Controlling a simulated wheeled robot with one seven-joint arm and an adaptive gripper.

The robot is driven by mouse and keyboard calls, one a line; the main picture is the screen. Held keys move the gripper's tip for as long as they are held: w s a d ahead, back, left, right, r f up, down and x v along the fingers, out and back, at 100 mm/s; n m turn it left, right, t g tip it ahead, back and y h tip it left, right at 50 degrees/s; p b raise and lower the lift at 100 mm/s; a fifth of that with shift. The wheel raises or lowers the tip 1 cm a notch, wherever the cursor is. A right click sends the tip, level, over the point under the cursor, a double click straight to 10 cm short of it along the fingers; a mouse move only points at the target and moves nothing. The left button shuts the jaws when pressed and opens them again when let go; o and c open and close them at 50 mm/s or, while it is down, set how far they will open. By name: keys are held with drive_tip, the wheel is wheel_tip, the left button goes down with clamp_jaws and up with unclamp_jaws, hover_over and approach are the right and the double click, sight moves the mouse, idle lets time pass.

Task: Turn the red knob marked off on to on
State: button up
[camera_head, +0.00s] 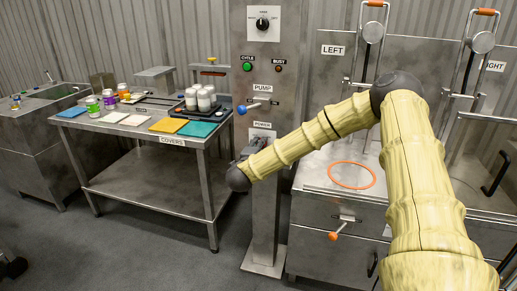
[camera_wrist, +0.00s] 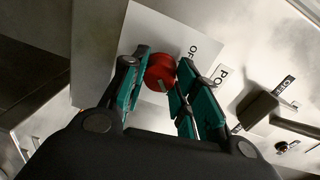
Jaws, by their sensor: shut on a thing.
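In the wrist view, the red knob (camera_wrist: 160,73) sits on a pale plate (camera_wrist: 150,35) and shows a light pointer mark on its face. Lettering beside it is partly hidden, with "OF" readable. My gripper (camera_wrist: 160,82) has its teal-padded fingers on either side of the knob, shut on it. In the head view, the "POWER" label (camera_head: 262,125) is on the steel column (camera_head: 266,195), just above my gripper (camera_head: 247,150). The knob itself is hidden there behind my gripper and arm.
Above on the column are the blue-ended "PUMP" handle (camera_head: 250,107), a green "CYCLE" lamp (camera_head: 247,67) and a black selector (camera_head: 262,23). The covers table (camera_head: 160,128) with jars and coloured sheets stands left. A cabinet with an orange ring (camera_head: 352,176) stands right.

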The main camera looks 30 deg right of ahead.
drive_tip(key=shift+s+d, duration=0.1)
drive_tip(key=shift+d, duration=0.15)
drive_tip(key=o, duration=1)
drive_tip(key=shift+s+d, duration=0.15)
drive_tip(key=v, duration=1.2)
drive_tip(key=shift+w+a, duration=0.25)
drive_tip(key=shift+a, duration=0.1)
